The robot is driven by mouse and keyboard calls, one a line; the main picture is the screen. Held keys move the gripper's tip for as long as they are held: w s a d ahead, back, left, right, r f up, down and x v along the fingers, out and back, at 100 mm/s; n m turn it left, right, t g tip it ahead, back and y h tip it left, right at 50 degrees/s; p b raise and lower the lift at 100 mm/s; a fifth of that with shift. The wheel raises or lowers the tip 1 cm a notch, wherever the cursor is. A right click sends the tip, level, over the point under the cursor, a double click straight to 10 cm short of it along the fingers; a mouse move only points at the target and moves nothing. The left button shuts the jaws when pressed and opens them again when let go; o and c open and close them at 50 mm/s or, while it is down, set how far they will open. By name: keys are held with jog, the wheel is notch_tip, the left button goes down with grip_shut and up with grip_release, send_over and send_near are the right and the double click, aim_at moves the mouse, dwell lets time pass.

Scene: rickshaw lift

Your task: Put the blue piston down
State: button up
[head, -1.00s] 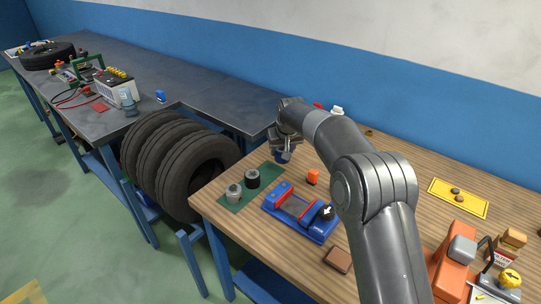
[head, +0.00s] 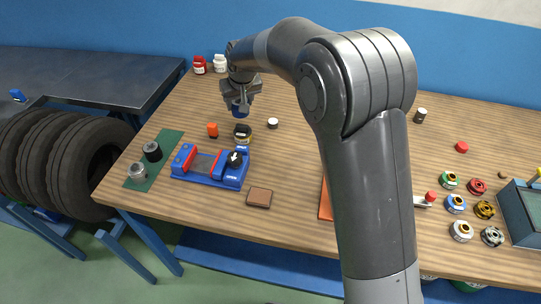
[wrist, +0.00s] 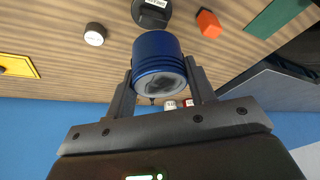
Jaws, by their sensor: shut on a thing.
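My gripper (head: 241,92) is shut on the blue piston (head: 240,111) and holds it over the wooden bench. In the wrist view the blue piston (wrist: 158,52), ribbed with a grey hollow end, sits between the two fingers. A green mat (head: 165,143) lies at the bench's left edge, apart from my gripper. A dark piston (head: 152,151) and a grey piston (head: 138,172) stand on it. How high the blue piston hangs above the bench is hard to tell.
A blue vise (head: 210,166) lies right of the mat. Red (head: 199,65) and white (head: 220,63) jars stand behind. A brown block (head: 259,198) lies in front.

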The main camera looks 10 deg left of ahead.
jog(key=s+d+f+m+h, duration=0.1)
jog(key=s+d+m, duration=0.15)
jog(key=d, duration=0.85)
jog(key=s+d+m+h, duration=0.1)
jog(key=s+d+m, duration=0.15)
jog(key=d, duration=0.95)
jog(key=shift+t, duration=0.5)
jog(key=a+f, duration=0.2)
jog(key=a, duration=0.2)
jog(key=a+f, duration=0.2)
jog(key=a, duration=0.1)
jog(key=a+f, duration=0.3)
jog(key=a, duration=0.1)
jog(key=shift+s+a, duration=0.1)
jog(key=shift+a, duration=0.2)
jog(key=shift+f, duration=1.95)
jog(key=o, duration=1)
jog(key=shift+f, duration=0.15)
jog(key=shift+o, duration=0.2)
jog(key=v, duration=1.2)
